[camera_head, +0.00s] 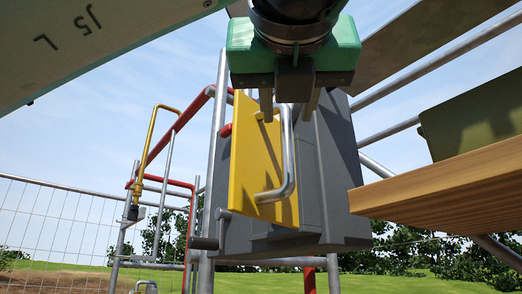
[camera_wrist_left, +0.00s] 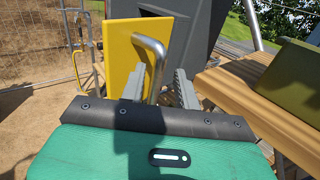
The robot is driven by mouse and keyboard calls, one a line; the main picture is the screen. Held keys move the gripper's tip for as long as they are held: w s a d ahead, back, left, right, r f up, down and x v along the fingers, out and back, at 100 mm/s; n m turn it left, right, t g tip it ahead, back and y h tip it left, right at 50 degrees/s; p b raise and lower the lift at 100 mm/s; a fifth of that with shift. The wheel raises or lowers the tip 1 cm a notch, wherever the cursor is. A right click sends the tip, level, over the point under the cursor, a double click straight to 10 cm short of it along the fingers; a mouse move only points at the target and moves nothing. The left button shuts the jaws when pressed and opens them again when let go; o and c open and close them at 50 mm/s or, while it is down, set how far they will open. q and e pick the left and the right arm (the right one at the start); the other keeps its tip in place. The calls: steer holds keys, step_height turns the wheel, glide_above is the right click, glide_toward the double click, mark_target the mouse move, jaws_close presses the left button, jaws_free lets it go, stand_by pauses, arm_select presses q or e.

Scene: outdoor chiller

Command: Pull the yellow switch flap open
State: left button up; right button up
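The yellow switch flap (camera_head: 252,165) is a flat panel in front of a dark grey box (camera_head: 335,170), with a bent silver handle (camera_head: 290,160) on its face. I cannot tell how far the flap stands open. In the left wrist view, the flap (camera_wrist_left: 128,45) and handle (camera_wrist_left: 157,55) are just ahead of the fingers. My left gripper (camera_head: 289,116) has its fingers apart, one on each side of the handle's upper part. In the left wrist view, the handle lies between the fingers (camera_wrist_left: 159,72), with gaps on both sides. My right gripper is not in view.
A wooden board (camera_head: 450,180) with an olive-green object (camera_head: 475,115) on it juts in at the right. Red and grey pipes (camera_head: 165,150) and a yellow pipe (camera_head: 148,150) stand at the left, before a wire fence (camera_head: 50,225).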

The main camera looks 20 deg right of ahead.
arm_select(q)
steer(key=v, duration=1)
steer(key=shift+b, duration=0.45)
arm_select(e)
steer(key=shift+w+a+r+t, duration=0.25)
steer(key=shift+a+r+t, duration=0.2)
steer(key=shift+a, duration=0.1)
